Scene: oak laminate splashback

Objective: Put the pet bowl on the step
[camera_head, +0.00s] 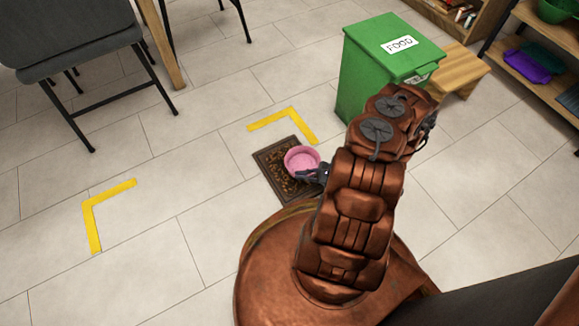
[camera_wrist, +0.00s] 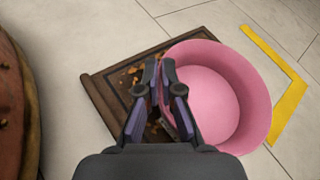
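The pink pet bowl (camera_head: 302,158) is upright over the dark patterned mat in the head view. In the wrist view the bowl (camera_wrist: 235,95) fills the right of the middle. My gripper (camera_head: 314,175) is at the bowl's near right side. In the wrist view my gripper (camera_wrist: 161,72) has its fingertips close together at the bowl's left wall, with a pink strip between them. It looks shut on this wall. I cannot tell whether the bowl touches the mat. A low wooden step (camera_head: 462,70) stands at upper right, partly behind the green bin.
The green bin (camera_head: 375,70) labelled FOOD stands between the bowl and the step. The brown mat (camera_head: 271,158) lies on pale tiles near yellow corner markings (camera_head: 300,122). A shelf unit (camera_head: 535,75) is at far right, a grey chair (camera_head: 75,55) at upper left.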

